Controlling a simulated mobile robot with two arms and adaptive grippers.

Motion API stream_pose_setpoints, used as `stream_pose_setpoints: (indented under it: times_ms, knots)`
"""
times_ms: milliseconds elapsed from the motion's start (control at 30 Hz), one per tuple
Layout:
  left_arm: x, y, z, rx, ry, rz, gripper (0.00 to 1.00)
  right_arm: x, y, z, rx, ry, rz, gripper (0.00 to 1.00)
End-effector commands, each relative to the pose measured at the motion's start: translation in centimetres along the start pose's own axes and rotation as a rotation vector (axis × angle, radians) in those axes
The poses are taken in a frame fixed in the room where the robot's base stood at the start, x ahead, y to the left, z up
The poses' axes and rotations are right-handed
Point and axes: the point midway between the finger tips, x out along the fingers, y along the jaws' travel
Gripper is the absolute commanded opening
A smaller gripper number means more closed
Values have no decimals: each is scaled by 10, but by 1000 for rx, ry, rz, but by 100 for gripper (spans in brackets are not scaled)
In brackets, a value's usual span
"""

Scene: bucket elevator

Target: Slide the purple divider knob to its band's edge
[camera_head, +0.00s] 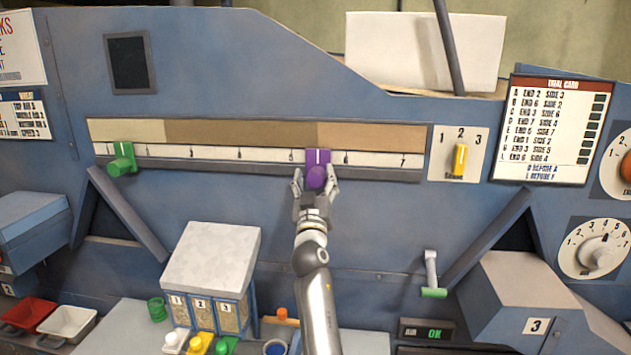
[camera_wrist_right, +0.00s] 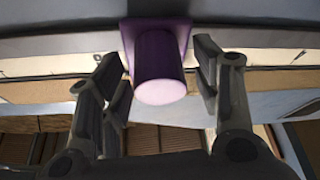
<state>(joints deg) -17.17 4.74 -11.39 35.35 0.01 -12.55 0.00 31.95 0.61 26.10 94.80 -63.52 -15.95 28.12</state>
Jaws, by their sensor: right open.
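The purple divider knob (camera_head: 317,176) sits on the scale rail (camera_head: 250,160) between the 5 and 6 marks, at about the border between the middle brown band (camera_head: 240,134) and the right tan band (camera_head: 370,137). My right gripper (camera_head: 316,180) is open, with one finger on each side of the knob. In the right wrist view the knob (camera_wrist_right: 160,70) stands between the spread fingers, with a gap visible on both sides. A green divider knob (camera_head: 121,160) sits near the left end of the rail. My left gripper is not in view.
A yellow selector (camera_head: 459,161) marked 1 to 3 is right of the rail. A trial card (camera_head: 549,130) and a dial (camera_head: 592,249) are farther right. A green-tipped lever (camera_head: 432,276) hangs below. A numbered bin box (camera_head: 212,265) stands lower left of my right arm.

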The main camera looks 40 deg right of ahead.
Motion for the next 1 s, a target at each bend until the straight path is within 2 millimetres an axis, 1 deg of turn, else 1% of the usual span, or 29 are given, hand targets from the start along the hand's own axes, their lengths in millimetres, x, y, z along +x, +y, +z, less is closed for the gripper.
stream_pose_setpoints:
  times_ms: [133,333,500,667,1000]
  knots:
    - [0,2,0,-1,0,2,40,-14,-1,1,2,-1,-2,58]
    - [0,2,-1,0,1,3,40,-48,0,2,3,-3,-1,58]
    - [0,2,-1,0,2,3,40,-68,0,1,2,-2,0,58]
    - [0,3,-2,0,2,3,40,-75,1,1,0,-1,1,58]
    - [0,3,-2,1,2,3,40,-74,1,1,0,-1,1,58]
